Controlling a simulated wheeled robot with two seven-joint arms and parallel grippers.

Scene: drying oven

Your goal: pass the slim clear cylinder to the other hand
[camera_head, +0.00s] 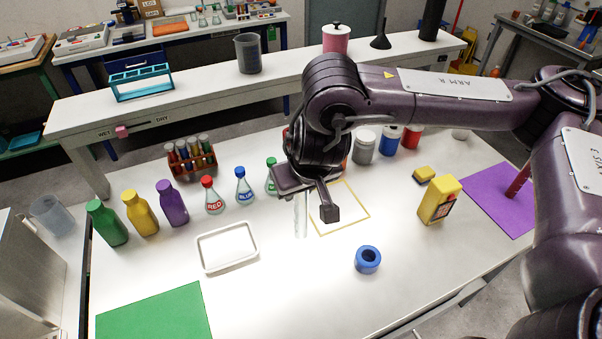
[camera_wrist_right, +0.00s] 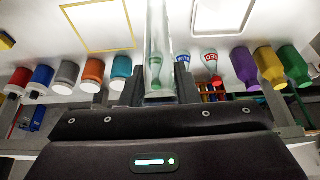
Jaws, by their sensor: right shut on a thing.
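The slim clear cylinder (camera_head: 300,214) is glassy and see-through, and stands about upright below my right gripper (camera_head: 312,201) in the head view. It also shows in the right wrist view (camera_wrist_right: 158,40), running up from between the fingers. My right gripper (camera_wrist_right: 158,88) is shut on the cylinder, over the middle of the white table. The head view does not clearly show whether the cylinder's lower end touches the table. My left gripper is in neither view.
A white tray (camera_head: 227,248) lies left of the cylinder and a blue ring (camera_head: 368,260) to its right. Colored bottles (camera_head: 172,203), flasks (camera_head: 212,196) and a tube rack (camera_head: 191,157) stand at the left and back. A yellow box (camera_head: 440,200) stands right. The front middle is clear.

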